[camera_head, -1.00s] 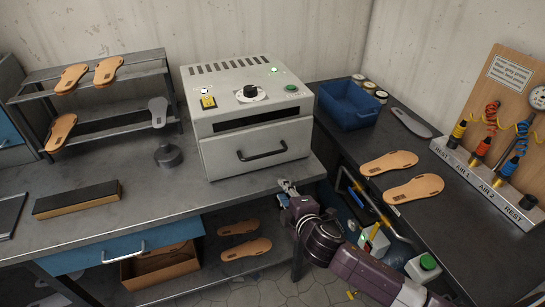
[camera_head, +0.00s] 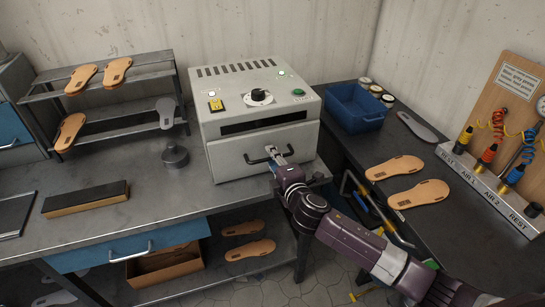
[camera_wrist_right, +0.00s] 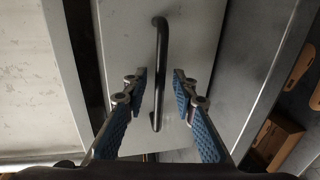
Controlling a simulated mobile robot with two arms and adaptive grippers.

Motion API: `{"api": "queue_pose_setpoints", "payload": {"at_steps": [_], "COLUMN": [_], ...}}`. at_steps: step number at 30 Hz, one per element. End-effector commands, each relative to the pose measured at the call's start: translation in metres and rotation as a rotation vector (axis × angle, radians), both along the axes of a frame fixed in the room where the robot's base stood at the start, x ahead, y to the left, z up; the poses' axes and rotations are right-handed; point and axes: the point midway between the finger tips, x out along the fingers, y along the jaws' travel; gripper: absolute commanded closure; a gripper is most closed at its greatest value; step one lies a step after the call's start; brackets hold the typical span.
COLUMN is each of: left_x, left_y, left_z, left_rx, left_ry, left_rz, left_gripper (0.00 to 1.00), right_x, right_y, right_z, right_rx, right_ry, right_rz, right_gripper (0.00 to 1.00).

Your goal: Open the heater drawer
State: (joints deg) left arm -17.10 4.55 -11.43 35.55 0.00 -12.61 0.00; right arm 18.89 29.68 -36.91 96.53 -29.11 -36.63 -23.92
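The heater (camera_head: 255,115) is a pale grey box on the workbench, with a black knob and a green button on its sloped top. Its drawer (camera_head: 225,154) is closed at the front and has a black bar handle (camera_head: 255,160). My right gripper (camera_head: 278,156) is at the right part of this handle. In the right wrist view the handle (camera_wrist_right: 161,70) runs between the two blue-padded fingers of my right gripper (camera_wrist_right: 159,82). The fingers are open, with a gap on each side of the bar. My left gripper is not in view.
A blue bin (camera_head: 352,108) stands right of the heater. Tan soles (camera_head: 418,193) lie on the right bench. A dark round weight (camera_head: 174,156) and a sole rack (camera_head: 100,95) stand to the left. The bench (camera_head: 170,205) before the heater is mostly clear.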

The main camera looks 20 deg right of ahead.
Motion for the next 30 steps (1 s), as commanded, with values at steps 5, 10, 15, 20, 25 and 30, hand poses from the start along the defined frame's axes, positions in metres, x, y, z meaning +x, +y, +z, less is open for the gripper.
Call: {"api": "queue_pose_setpoints", "payload": {"at_steps": [5,10,15,20,25,30], "left_x": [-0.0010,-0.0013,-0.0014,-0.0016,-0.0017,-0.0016], "left_y": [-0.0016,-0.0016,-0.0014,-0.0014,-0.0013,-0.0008], "left_z": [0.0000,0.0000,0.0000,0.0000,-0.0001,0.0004], "left_rx": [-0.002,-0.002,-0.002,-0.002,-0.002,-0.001], "left_ry": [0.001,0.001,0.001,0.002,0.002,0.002], "left_rz": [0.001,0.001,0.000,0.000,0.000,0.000], "left_gripper": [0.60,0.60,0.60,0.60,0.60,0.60], "right_x": [0.0012,0.0010,0.0009,0.0009,0.0007,0.0003], "right_y": [0.0000,-0.0001,-0.0002,-0.0003,-0.0004,-0.0005], "right_z": [-0.0007,-0.0005,-0.0005,-0.0007,-0.0010,-0.0012], "right_rx": [0.000,0.001,0.001,0.000,0.000,0.000], "right_ry": [0.000,0.000,0.000,0.001,0.001,0.002], "right_rz": [0.000,0.000,0.000,0.000,-0.001,-0.001], "right_gripper": [0.75,0.82,1.00,1.00,1.00,1.00]}}
